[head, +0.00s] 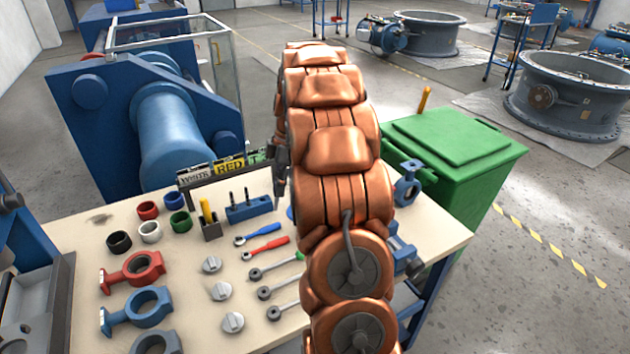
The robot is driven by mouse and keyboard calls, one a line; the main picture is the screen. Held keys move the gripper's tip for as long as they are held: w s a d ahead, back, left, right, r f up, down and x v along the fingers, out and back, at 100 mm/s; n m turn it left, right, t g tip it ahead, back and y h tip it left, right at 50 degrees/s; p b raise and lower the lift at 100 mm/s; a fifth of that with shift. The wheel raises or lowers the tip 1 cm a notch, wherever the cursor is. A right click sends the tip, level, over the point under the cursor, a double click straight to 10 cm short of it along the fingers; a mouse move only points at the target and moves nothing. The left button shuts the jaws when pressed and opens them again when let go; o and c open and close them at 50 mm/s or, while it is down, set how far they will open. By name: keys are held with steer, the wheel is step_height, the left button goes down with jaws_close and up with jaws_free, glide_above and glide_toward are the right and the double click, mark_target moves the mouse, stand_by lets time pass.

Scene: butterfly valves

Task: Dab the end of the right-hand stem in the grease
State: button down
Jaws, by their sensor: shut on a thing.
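My gripper (281,186) is dark and points down above the back of the bench, left of my copper arm, which partly hides it. It is shut on a thin dark piece, seemingly a stem, whose lower end is hard to make out. A blue rack (248,209) stands just left of the gripper, with two dark stems (246,195) upright in its left and middle parts. Its right part shows no stem. A small blue rim (290,213) shows beside my arm, right of the gripper tip. I cannot tell whether it is the grease pot; no grease is visible.
The bench (90,237) holds coloured rings, valve bodies (133,270), discs, ratchets (264,248) and several lying rods. A label stand (225,168) is behind the rack. A blue valve (407,183) stands right of my arm. A green bin (455,150) is beyond the bench.

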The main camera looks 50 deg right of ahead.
steer(key=s+d+r+n, duration=0.2)
steer(key=s+d+n, duration=0.1)
steer(key=s+d, duration=0.35)
steer(key=shift+g+y, duration=0.4)
steer(key=shift+w+d+f, duration=0.15)
steer(key=shift+f, duration=1.4)
steer(key=shift+w+d+f, duration=0.1)
steer(key=shift+w+f, duration=0.05)
steer(key=shift+f, duration=1.35)
steer(key=shift+f+b, duration=0.45)
steer(key=shift+f, duration=0.15)
steer(key=shift+f+b, duration=0.15)
steer(key=shift+b, duration=0.35)
stand_by(1.0)
step_height(320, 180, up, 7)
stand_by(1.1)
stand_by(0.4)
